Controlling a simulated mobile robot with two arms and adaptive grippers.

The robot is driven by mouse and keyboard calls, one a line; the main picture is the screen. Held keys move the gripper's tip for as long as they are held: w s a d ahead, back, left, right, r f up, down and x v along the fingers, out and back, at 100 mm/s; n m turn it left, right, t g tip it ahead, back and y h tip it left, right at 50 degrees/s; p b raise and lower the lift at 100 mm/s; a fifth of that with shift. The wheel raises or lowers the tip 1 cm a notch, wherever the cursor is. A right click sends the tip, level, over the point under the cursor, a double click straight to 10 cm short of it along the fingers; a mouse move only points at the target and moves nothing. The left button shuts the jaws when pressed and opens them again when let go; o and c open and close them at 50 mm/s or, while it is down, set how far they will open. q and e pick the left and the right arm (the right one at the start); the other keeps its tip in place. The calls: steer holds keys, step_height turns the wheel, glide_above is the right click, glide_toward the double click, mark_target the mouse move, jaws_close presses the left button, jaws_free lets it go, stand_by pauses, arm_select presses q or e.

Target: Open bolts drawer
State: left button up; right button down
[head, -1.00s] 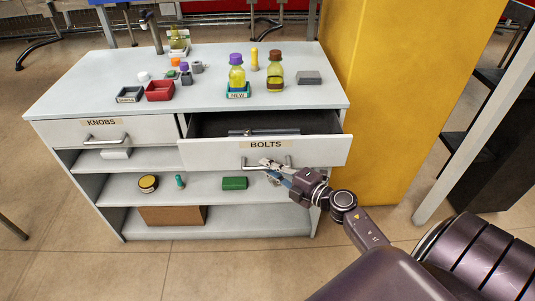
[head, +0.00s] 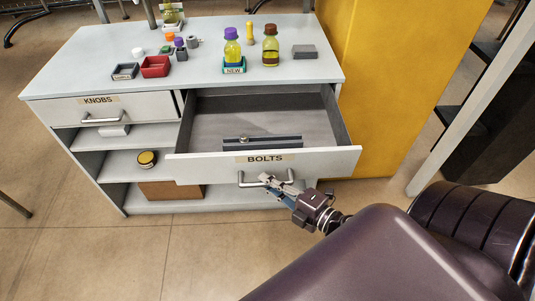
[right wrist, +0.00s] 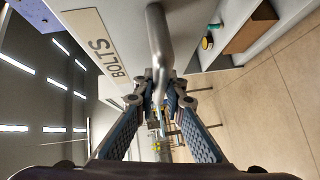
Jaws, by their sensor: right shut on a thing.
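The bolts drawer (head: 205,168) is pulled well out of the cabinet, its label reading BOLTS. Inside lies a grey bar-like divider (head: 262,142) with a small round metal piece on it, near the front panel. My right gripper (head: 285,184) is shut on the drawer's metal handle (head: 243,181), toward the handle's right part. In the right wrist view the handle (right wrist: 157,40) runs down between the two fingers (right wrist: 160,95), beside the BOLTS label. My left gripper is not in view.
The closed KNOBS drawer (head: 65,112) is at left. The cabinet top (head: 205,75) holds a red tray (head: 155,67), a purple-capped bottle (head: 232,48) on a NEW stand, a brown-capped bottle (head: 270,46) and a grey block (head: 305,51). A yellow cabinet (head: 385,80) stands at right.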

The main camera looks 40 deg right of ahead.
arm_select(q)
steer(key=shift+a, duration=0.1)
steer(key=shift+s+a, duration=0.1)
arm_select(e)
steer(key=c, duration=2)
jaws_free()
steer(key=shift+o, duration=0.2)
steer(key=shift+s, duration=0.1)
steer(key=v, duration=1.2)
